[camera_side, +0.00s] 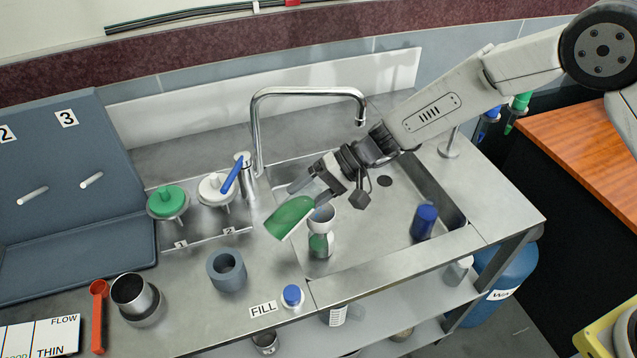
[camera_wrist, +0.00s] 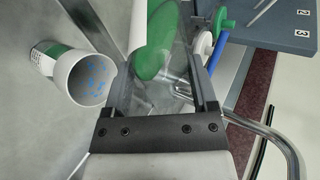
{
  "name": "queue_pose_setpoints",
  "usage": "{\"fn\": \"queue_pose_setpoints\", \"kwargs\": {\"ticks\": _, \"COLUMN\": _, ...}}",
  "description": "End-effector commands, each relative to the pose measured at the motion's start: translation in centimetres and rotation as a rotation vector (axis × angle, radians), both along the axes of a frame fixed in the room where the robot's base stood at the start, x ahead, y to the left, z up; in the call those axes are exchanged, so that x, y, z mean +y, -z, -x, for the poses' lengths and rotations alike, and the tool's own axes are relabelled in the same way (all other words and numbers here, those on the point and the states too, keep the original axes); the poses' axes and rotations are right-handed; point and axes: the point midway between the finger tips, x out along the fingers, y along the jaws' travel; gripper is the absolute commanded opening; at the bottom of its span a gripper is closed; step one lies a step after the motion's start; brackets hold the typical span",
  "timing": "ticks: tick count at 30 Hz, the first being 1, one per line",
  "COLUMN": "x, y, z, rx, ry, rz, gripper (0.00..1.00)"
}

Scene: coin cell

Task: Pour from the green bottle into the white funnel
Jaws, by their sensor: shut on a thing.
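The green bottle (camera_side: 291,217) is held tilted above the front edge of the sink, its green end pointing down and left. My gripper (camera_side: 312,188) is shut on its clear part. In the wrist view the bottle (camera_wrist: 158,42) lies between the fingers of my gripper (camera_wrist: 160,85). The white funnel (camera_side: 322,217) stands upright on a container with a green band (camera_side: 318,245), just right of and below the bottle. In the wrist view the funnel's (camera_wrist: 88,80) open mouth shows blue specks inside. I see no stream; the bottle's mouth is not clear.
A tall faucet (camera_side: 256,130) stands behind. A blue bottle (camera_side: 424,222) stands at the sink's right. Green-capped (camera_side: 167,201) and white-capped (camera_side: 214,189) items stand left. A grey ring holder (camera_side: 227,270), blue-capped bottle (camera_side: 292,296) and metal cup (camera_side: 132,294) are in front.

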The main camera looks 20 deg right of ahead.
Motion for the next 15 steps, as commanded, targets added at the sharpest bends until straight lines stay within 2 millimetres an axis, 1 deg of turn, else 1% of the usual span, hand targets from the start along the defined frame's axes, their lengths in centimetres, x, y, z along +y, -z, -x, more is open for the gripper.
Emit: {"fn": "queue_pose_setpoints", "kwargs": {"ticks": 15, "x": 0.02, "y": -0.1, "z": -0.03, "rx": 0.008, "ry": 0.0, "rz": -0.031, "gripper": 0.03}}
